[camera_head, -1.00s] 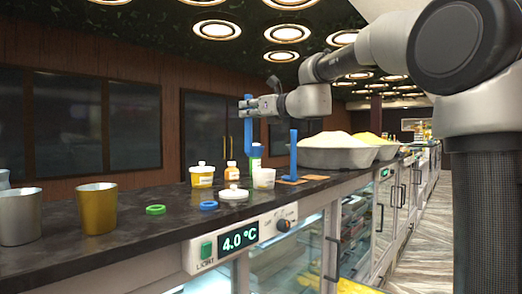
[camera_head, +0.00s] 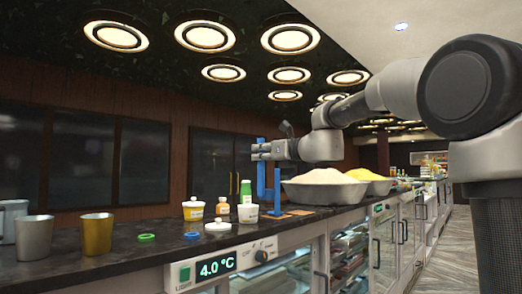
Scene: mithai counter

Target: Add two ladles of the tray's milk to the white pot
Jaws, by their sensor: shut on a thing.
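My gripper (camera_head: 266,152) is shut on the upright handle of a blue ladle (camera_head: 261,180), above the counter. The ladle's lower end overlaps a blue post (camera_head: 277,188) in the picture; I cannot tell whether they touch, or whether the ladle holds anything. A grey tray (camera_head: 325,193) with a pale, heaped filling stands to the right of the ladle. A small white pot (camera_head: 248,214) stands below and left of the ladle; its inside is hidden. A white lid (camera_head: 218,227) lies left of it.
A white and yellow tub (camera_head: 193,210), an orange bottle (camera_head: 222,206) and a green-topped bottle (camera_head: 245,187) stand near the pot. Metal cups (camera_head: 97,235), a green ring (camera_head: 147,238) and a blue ring (camera_head: 193,236) are further left. A second tray (camera_head: 375,186) holds yellow filling.

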